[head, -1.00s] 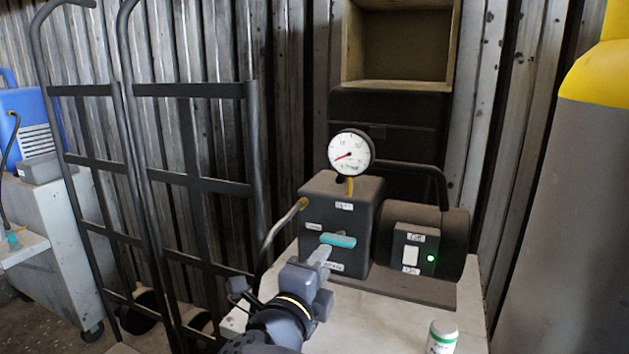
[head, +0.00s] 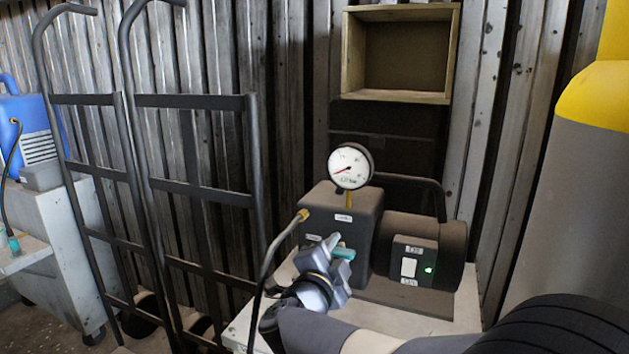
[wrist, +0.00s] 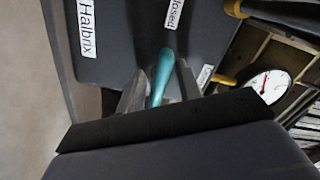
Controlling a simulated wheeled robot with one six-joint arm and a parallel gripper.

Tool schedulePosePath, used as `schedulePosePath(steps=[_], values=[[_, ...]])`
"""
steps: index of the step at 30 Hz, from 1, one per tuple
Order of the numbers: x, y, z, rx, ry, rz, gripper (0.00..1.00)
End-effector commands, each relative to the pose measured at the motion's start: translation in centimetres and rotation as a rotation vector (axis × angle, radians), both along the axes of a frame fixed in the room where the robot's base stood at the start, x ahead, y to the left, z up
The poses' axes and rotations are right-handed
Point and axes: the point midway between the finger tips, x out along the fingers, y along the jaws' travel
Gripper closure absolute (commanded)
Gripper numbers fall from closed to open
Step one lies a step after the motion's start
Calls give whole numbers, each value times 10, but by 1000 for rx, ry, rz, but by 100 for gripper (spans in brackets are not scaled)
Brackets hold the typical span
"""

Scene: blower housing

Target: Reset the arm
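The teal lever (head: 343,253) is on the front of the dark pump box (head: 360,215). My gripper (head: 338,257) is right at the lever, coming in from the lower left. In the wrist view the teal lever (wrist: 161,78) lies between my two grey fingers (wrist: 160,90). The fingers stand apart with the lever between them, and narrow gaps seem to show beside it. Firm contact cannot be made out. Part of the lever is hidden by my fingers in the head view.
A round gauge (head: 350,166) stands on the box, and a hose (head: 275,250) leaves its left side. A switch panel (head: 414,262) with a green light is at right. A black hand truck (head: 190,185) stands left and a grey cylinder (head: 575,200) right.

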Motion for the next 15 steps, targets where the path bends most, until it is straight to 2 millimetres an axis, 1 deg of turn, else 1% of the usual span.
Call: schedulePosePath(steps=[1, 6, 10, 15], values=[[0, 0, 4, -45, 21, 0, 66], [0, 0, 2, -179, 74, 1, 66], [0, 0, 1, -237, 98, -1, 66], [0, 0, 0, -263, 108, 0, 66]])
